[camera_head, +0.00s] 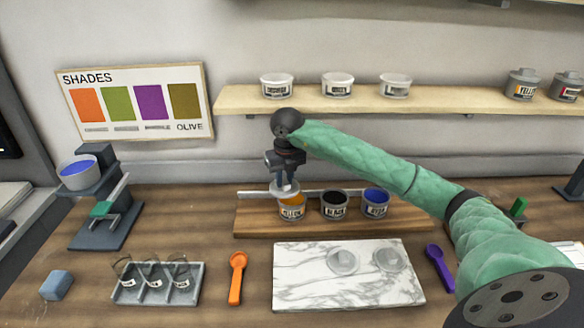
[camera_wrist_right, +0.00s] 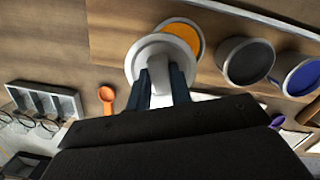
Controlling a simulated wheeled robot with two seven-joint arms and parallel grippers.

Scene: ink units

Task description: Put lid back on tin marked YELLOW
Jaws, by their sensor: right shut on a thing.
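My right gripper (camera_head: 285,181) is shut on a pale round lid (camera_head: 277,190), holding it by its knob. The lid is just above the open tin marked YELLOW (camera_head: 292,213), which has orange-yellow ink inside. In the right wrist view the lid (camera_wrist_right: 137,62) covers part of the tin's opening (camera_wrist_right: 186,36) and sits off to its lower left, with the gripper's fingers (camera_wrist_right: 160,82) on the knob. I cannot tell whether lid and rim touch. My left gripper is not in view.
Open black (camera_head: 335,208) and blue (camera_head: 375,207) tins stand beside it on a wooden board (camera_head: 350,230). A marble slab (camera_head: 300,290) in front holds two lids (camera_head: 343,262). An orange spoon (camera_head: 237,275) and a grey tray (camera_head: 195,297) lie left. A shelf (camera_head: 440,103) runs behind.

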